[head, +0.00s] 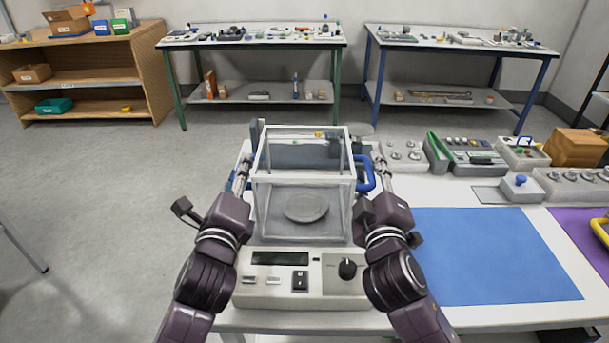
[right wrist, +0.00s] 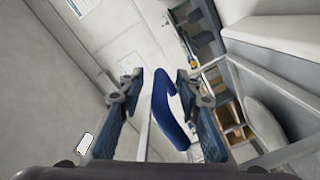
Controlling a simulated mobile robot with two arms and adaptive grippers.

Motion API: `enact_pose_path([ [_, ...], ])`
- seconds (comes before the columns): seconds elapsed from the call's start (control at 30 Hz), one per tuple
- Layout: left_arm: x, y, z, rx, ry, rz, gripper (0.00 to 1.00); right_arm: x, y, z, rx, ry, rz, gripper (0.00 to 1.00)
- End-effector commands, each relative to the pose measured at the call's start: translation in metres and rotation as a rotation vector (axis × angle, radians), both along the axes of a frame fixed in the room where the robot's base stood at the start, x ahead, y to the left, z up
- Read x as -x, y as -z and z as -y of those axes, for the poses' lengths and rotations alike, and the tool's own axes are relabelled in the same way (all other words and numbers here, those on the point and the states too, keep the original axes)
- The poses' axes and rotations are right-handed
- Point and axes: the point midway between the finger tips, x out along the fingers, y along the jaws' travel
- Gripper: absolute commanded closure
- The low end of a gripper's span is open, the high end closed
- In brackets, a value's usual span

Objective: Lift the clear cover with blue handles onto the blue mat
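The clear cover (head: 305,181) is a see-through box with pale edges. It stands upright on the weighing scale (head: 315,290), over a round grey pan (head: 306,207). Its right blue handle (head: 367,175) sticks out from the side; in the right wrist view the handle (right wrist: 168,112) lies between my fingers. My right gripper (right wrist: 160,92) is open around it, fingers apart from it. My left gripper (head: 243,172) is at the cover's left side, where a little blue shows; its fingers are too small and hidden to judge. The blue mat (head: 490,255) lies bare to the right of the scale.
Weight trays (head: 480,158) and a blue-knobbed weight (head: 520,185) stand behind the mat. A purple mat (head: 585,235) with a yellow-handled thing (head: 600,230) lies at far right. Two cluttered tables and a wooden shelf (head: 90,75) stand at the back.

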Motion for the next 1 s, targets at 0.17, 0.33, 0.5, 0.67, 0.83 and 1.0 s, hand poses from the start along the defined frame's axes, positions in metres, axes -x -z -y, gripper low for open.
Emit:
enact_pose_path([
  [0.17, -0.0022, 0.0003, 0.0002, 0.001, 0.000, -0.001, 0.68, -0.0022, 0.0005, 0.0002, -0.001, 0.001, -0.001, 0.68],
  [0.33, -0.0019, 0.0003, 0.0003, 0.001, 0.001, -0.001, 0.71, -0.0019, 0.0003, 0.0002, -0.001, 0.001, -0.001, 0.72],
  [0.5, -0.0018, 0.0005, 0.0001, 0.000, 0.000, -0.001, 0.90, -0.0017, 0.0003, 0.0002, 0.000, 0.001, -0.001, 0.90],
  [0.67, -0.0018, 0.0019, -0.0002, -0.001, -0.001, -0.004, 1.00, -0.0017, 0.0002, 0.0003, -0.001, 0.001, -0.001, 1.00],
  [0.83, -0.0018, 0.0032, -0.0004, -0.002, -0.002, -0.006, 1.00, -0.0016, 0.0001, 0.0004, -0.001, 0.001, -0.001, 1.00],
  [1.0, -0.0018, 0.0042, -0.0006, -0.003, -0.002, -0.008, 1.00, -0.0016, 0.0001, 0.0004, -0.002, 0.000, 0.000, 1.00],
])
